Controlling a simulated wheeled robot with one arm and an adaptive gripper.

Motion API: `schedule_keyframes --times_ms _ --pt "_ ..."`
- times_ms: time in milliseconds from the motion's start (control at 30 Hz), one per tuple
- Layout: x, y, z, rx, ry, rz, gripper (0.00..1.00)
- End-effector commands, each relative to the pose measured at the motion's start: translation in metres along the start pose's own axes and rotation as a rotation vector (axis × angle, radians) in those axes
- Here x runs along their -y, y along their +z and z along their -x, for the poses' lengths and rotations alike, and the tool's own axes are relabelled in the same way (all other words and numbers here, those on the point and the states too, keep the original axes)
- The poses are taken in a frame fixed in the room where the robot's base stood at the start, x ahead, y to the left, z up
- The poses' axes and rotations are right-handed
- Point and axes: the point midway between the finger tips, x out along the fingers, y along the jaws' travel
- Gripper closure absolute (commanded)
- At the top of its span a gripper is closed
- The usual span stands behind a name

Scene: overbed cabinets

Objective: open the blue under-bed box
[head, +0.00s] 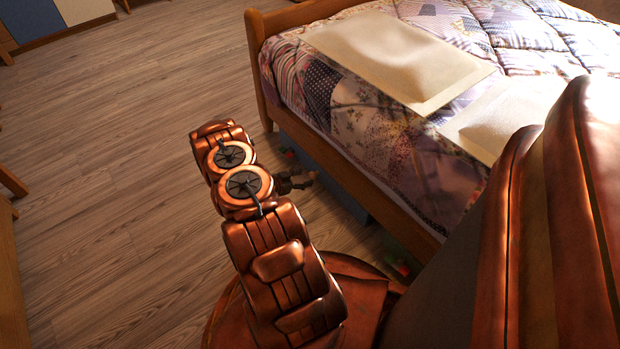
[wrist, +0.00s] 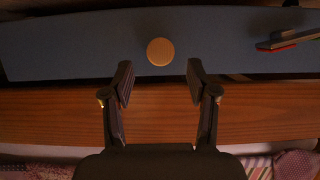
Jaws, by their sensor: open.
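The blue under-bed box (head: 335,182) shows as a long blue panel below the bed's side rail, partly hidden by my arm and gripper. In the wrist view its blue front (wrist: 80,45) fills the upper part, with a round tan knob (wrist: 160,51) on it. My gripper (wrist: 160,80) is open and empty, its two fingertips on either side of the knob's line and a little short of it in the picture. In the head view my gripper (head: 300,181) is small and dark beside the box. I cannot tell whether it touches the box.
The wooden bed rail (wrist: 220,112) crosses the wrist view between the box and the quilt (wrist: 45,170). A red and green item (wrist: 290,40) lies near the box's right in that view. Open wooden floor (head: 110,200) lies left of the bed.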

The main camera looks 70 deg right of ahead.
Motion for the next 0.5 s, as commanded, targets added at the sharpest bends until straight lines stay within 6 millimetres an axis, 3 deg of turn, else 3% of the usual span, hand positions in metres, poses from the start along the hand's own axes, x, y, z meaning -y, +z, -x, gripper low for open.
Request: schedule_keyframes --times_ms 200,500 --pt "0.0 0.002 -0.026 0.0 0.001 -0.003 0.42" --pt "0.001 0.001 -0.04 0.001 -0.001 -0.001 0.42"
